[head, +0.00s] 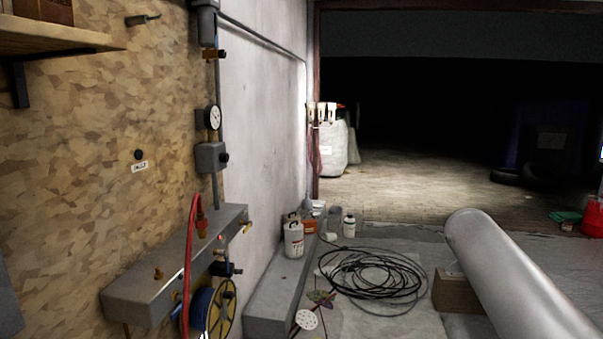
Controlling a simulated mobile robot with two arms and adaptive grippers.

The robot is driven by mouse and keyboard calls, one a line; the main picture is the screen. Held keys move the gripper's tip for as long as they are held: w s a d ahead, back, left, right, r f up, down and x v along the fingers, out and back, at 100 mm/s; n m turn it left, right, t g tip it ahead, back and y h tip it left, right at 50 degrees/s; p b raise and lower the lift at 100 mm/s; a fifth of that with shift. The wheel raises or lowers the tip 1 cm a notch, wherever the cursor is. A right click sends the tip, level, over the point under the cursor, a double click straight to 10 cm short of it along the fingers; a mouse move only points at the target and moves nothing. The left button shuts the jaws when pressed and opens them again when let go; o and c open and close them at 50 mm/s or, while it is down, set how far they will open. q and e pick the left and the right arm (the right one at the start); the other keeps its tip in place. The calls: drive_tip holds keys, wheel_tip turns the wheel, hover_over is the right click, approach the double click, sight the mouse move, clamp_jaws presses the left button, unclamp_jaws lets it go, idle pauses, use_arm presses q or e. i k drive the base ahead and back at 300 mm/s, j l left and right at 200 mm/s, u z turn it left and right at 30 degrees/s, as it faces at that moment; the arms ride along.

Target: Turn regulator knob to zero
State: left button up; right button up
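A grey regulator body (211,157) is mounted on a vertical pipe at the edge of the chipboard wall. A small black knob (224,160) sticks out of its right side. A round white-faced gauge (214,117) sits just above it; its reading is too small to tell. Another small black knob or fitting (139,155) sits on the chipboard to the left, above a small white label (140,167) whose text I cannot read clearly. Neither of my grippers is in view.
Below the regulator, a grey ledge (160,277) with brass fittings and a red hose (189,265) juts from the wall. A wooden shelf (50,38) is at upper left. Coiled black cable (372,278), bottles (293,238) and a large pale pipe (510,275) occupy the floor.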

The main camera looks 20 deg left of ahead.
sight(224, 157)
drive_tip(key=i+l+u, duration=0.1)
drive_tip(key=i+u, duration=0.35)
drive_tip(key=i+l+u, duration=0.2)
drive_tip(key=i+u, duration=0.2)
drive_tip(key=i+l+u, duration=0.45)
drive_tip(key=k+j, duration=0.05)
drive_tip(key=j, duration=0.05)
